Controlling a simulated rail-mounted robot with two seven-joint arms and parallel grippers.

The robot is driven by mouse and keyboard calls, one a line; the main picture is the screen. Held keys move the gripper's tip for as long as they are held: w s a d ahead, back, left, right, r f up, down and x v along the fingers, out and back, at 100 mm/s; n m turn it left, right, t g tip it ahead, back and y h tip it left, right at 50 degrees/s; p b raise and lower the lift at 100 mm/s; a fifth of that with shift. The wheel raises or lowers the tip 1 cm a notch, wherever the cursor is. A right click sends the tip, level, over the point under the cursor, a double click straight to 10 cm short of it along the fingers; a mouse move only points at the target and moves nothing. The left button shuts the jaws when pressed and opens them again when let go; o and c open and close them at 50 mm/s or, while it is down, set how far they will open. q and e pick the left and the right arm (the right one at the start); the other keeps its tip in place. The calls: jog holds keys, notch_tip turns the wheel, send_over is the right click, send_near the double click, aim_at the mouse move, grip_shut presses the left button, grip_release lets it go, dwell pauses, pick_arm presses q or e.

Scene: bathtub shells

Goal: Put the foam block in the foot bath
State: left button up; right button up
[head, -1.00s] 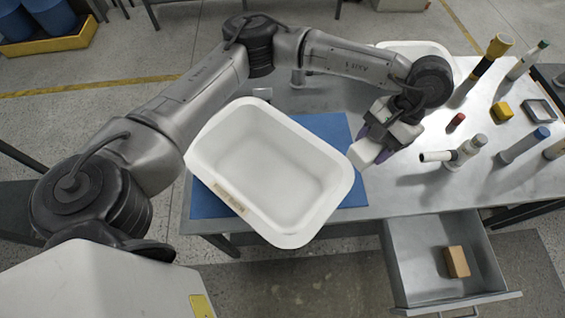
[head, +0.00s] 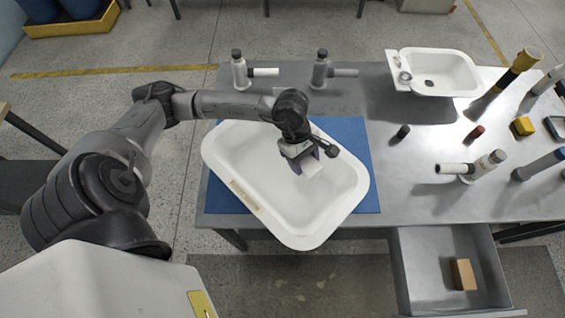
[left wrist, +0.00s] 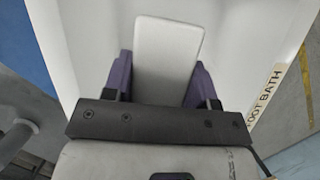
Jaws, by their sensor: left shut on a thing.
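The foot bath is a large white tub (head: 290,215) on a blue mat (head: 350,140) on the grey table. Its label, reading FOOT BATH (left wrist: 264,97), shows in the left wrist view. My left gripper (head: 310,160) is over the tub's inside, toward its far side. It is shut on the white foam block (head: 313,169), which sticks out between the purple fingers. The block also shows in the left wrist view (left wrist: 168,55), with white tub walls around it. I cannot tell whether it touches the tub floor. My right gripper is not in view.
A small white basin (head: 450,72) stands at the back right. Several fittings stand on the table, including a grey-white one (head: 485,165) and a yellow block (head: 522,126). An open drawer (head: 420,265) at the front holds a tan block (head: 463,274).

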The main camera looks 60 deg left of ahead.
pick_arm(q)
jog(key=shift+s+a+f+n, duration=0.2)
jog(key=shift+s+a+n, duration=0.2)
jog(key=shift+a, duration=0.1)
send_over(271, 165)
jog(key=a, duration=0.2)
jog(key=f, duration=0.6)
jog(key=shift+s+d+f, duration=0.25)
jog(key=shift+f, duration=2.2)
jog(key=o, duration=0.5)
jog(key=shift+f, duration=0.1)
jog(key=shift+c, duration=0.2)
jog(key=o, duration=0.4)
jog(key=shift+o, duration=0.2)
